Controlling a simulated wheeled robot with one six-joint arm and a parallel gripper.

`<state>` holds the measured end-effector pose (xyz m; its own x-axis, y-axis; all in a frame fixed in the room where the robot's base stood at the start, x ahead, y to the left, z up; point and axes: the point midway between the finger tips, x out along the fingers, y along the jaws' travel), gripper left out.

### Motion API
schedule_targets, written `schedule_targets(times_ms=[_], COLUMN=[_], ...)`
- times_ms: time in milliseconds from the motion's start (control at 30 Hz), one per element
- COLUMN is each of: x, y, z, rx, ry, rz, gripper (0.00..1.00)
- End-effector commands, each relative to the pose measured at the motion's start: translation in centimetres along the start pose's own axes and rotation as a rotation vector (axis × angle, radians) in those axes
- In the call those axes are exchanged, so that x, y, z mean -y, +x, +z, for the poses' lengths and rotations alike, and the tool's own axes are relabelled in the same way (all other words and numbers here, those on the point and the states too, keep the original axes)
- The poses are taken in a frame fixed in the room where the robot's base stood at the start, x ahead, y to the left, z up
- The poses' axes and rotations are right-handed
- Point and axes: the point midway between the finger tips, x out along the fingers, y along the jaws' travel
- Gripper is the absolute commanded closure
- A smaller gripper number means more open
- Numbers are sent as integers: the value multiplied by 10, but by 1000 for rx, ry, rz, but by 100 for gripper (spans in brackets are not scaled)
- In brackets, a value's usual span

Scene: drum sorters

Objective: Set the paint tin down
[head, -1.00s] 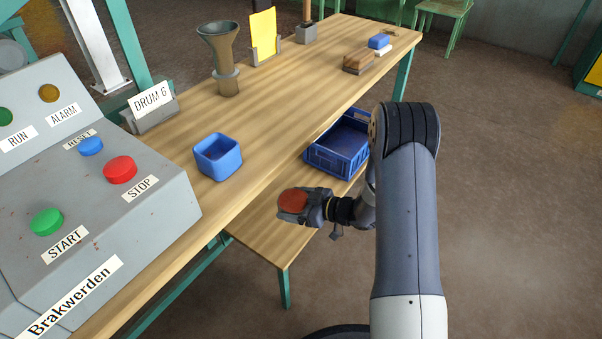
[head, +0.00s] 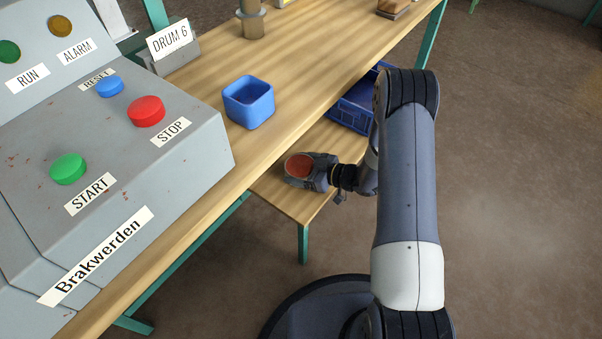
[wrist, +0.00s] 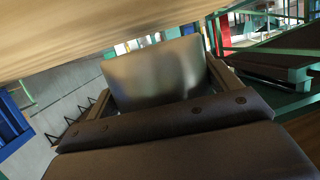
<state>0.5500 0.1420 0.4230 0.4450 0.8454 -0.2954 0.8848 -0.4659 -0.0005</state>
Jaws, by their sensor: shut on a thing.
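The paint tin (head: 299,166) shows a round reddish-brown top in the head view. My gripper (head: 303,170) is shut on it, beside the front edge of the bench top and over the lower wooden shelf. In the wrist view the tin (wrist: 155,72) is a smooth grey metal wall between my gripper's two fingers (wrist: 160,85). The tin's underside is hidden, so I cannot tell whether it touches the shelf.
A square blue bin (head: 248,104) stands on the bench top (head: 200,97). A blue crate (head: 352,110) sits on the lower shelf (head: 290,200), behind my arm. A grey control panel (head: 120,150) with buttons fills the left.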

Motion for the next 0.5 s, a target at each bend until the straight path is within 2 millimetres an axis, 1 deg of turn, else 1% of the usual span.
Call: schedule_targets(times_ms=[33, 133, 500], x=[0, -1, -1], y=[3, 7, 8], z=[9, 20, 23], rx=[-3, -3, -3], ry=[0, -2, -3], rz=[0, 0, 1], gripper=[70, 70, 70])
